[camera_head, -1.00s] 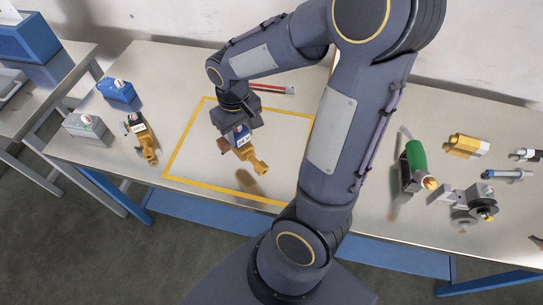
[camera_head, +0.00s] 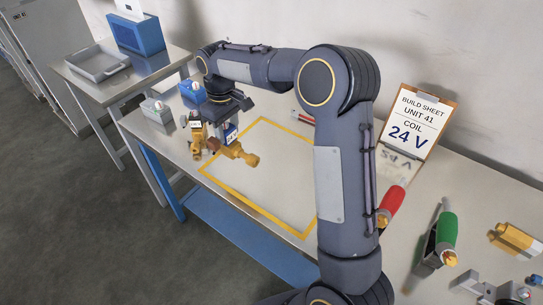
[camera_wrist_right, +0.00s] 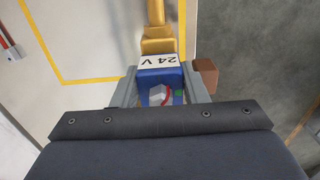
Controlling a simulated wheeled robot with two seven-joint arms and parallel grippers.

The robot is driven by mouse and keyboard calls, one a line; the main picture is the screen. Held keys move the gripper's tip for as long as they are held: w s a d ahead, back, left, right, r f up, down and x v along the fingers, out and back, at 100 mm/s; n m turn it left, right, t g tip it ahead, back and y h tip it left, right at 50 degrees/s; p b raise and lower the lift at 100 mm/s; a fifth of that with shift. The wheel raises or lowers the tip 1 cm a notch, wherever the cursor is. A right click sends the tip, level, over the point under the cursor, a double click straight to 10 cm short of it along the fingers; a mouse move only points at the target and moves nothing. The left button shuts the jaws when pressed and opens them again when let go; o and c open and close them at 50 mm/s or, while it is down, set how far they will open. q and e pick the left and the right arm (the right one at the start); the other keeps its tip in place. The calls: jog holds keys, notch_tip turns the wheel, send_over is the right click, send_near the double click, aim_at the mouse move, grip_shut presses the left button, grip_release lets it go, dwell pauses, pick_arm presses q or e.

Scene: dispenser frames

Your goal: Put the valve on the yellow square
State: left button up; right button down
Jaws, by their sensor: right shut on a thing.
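The held valve has a brass body (camera_head: 234,152) and a blue coil (camera_head: 230,134). In the right wrist view its blue coil (camera_wrist_right: 150,75) bears a white "24 V" label, and its brass stem (camera_wrist_right: 157,38) points away from the gripper. My right gripper (camera_head: 229,120) is shut on this valve. The valve appears raised above the table, over the left corner region of the yellow square outline (camera_head: 250,203). The outline also shows in the right wrist view (camera_wrist_right: 95,79). My left gripper is out of view.
A build sheet (camera_head: 415,125) reading "24 V" stands at the back. The square's middle is clear.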

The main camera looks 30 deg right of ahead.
jog(key=d+f+p, duration=0.1)
jog(key=d+f, duration=0.2)
jog(key=f, duration=0.1)
jog(key=s+d+f+p, duration=0.1)
jog(key=d+f, duration=0.2)
jog(key=d, duration=0.1)
jog(key=s+d+f+p, duration=0.1)
jog(key=d+f, duration=0.2)
jog(key=f, duration=0.1)
jog(key=shift+s+d+f, duration=0.2)
jog(key=shift+d+f, duration=0.15)
jog(key=shift+d, duration=0.05)
jog(key=c, duration=1.3)
grip_release()
jog(key=shift+f, duration=0.2)
jog(key=o, duration=0.5)
jog(key=shift+s, duration=0.1)
jog(key=shift+c, duration=0.2)
jog(key=shift+r, duration=0.2)
